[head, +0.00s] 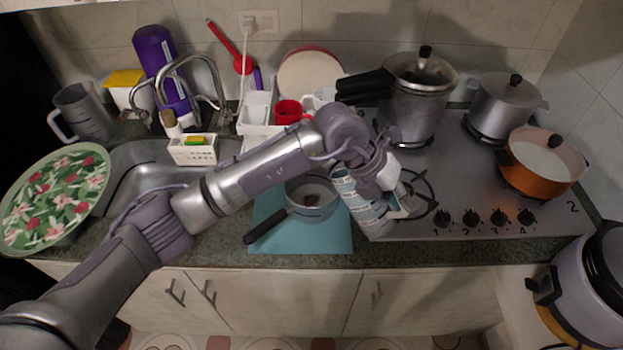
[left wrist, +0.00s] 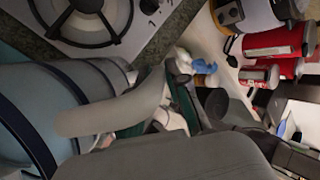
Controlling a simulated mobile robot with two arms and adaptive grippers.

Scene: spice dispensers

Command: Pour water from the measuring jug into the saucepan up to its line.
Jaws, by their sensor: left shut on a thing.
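The saucepan (head: 309,210), with a black handle (head: 266,233), stands on a teal mat (head: 300,243) on the counter. A dark patch shows at its bottom; I cannot make out a line or a water level. My left gripper (head: 393,188) is shut on the measuring jug (head: 360,205), a clear jug with bluish bands just right of the saucepan. The jug's upper end leans left toward the pan; no stream is visible. In the left wrist view the jug (left wrist: 35,100) is large at the left, with its handle (left wrist: 115,110) at the gripper (left wrist: 180,105). My right gripper is not in view.
The stove (head: 450,200) is at the right, with a pressure cooker (head: 412,115), a lidded steel pot (head: 500,105) and an orange pot (head: 545,165). A sink (head: 150,165) and a floral plate (head: 50,200) are at the left. A red mug (head: 288,112) stands behind my left arm.

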